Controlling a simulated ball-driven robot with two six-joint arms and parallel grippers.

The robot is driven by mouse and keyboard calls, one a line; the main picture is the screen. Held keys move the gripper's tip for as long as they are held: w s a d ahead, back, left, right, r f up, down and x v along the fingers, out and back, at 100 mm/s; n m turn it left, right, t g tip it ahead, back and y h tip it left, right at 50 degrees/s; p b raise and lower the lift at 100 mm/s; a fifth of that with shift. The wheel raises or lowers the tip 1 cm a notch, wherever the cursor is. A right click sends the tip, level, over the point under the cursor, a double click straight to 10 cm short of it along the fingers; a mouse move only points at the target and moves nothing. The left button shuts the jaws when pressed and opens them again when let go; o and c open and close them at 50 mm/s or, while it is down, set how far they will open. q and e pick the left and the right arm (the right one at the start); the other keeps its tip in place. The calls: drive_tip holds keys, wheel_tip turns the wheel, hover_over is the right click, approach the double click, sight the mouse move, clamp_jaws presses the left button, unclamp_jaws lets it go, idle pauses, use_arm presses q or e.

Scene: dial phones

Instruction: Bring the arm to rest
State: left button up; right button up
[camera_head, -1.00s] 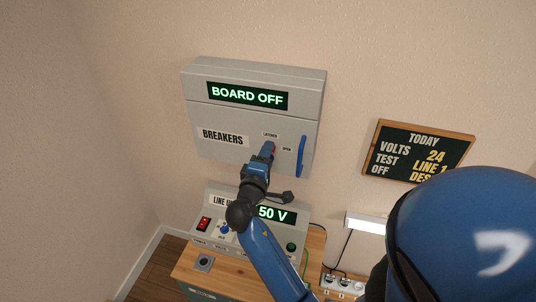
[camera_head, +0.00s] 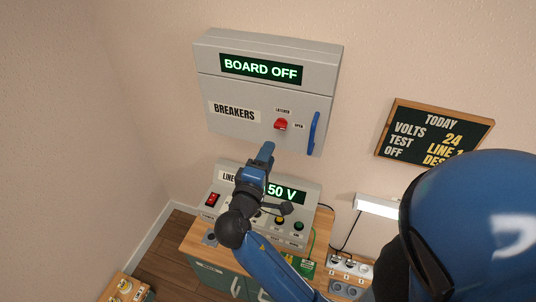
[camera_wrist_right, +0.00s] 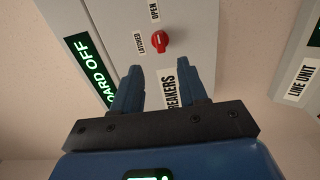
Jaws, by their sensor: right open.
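My right gripper (camera_head: 265,152) is in front of the wall between the breaker box and the line unit. In the right wrist view my right gripper (camera_wrist_right: 160,80) has its two blue fingers apart with nothing between them. The grey breaker box (camera_head: 225,90) hangs on the wall, with a "BOARD OFF" display (camera_head: 261,69), a red knob (camera_head: 281,125) and a blue handle (camera_head: 313,133). The red knob also shows in the right wrist view (camera_wrist_right: 159,40), beyond the fingertips and apart from them. My left gripper is not in view.
The line unit (camera_head: 300,232) stands on a wooden bench below, with a "50 V" display and a red switch (camera_head: 212,199); my right arm hides part of it. A notice board (camera_head: 435,133), a lamp (camera_head: 378,206) and sockets (camera_head: 350,268) are to the right.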

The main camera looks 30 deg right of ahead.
idle(0.4)
drive_tip(key=w+a+n+t+y, duration=0.1)
drive_tip(key=w+a+t+y, duration=0.4)
drive_tip(key=a+y, duration=0.1)
drive_tip(key=s+a+f+n+t+y, duration=0.1)
drive_tip(key=s+a+f+t+y, duration=0.15)
drive_tip(key=a+y, duration=0.5)
drive_tip(key=s+d+f+m, duration=0.3)
drive_tip(key=s, duration=0.4)
drive_tip(key=s+d+f+m+g, duration=0.1)
drive_tip(key=s+d+f+m, duration=0.1)
drive_tip(key=s, duration=0.6)
drive_tip(key=s+d+f+m, duration=0.3)
drive_tip(key=s+f+m, duration=0.1)
drive_tip(key=s, duration=0.3)
drive_tip(key=shift+s+d+m, duration=0.3)
drive_tip(key=shift+m, duration=0.2)
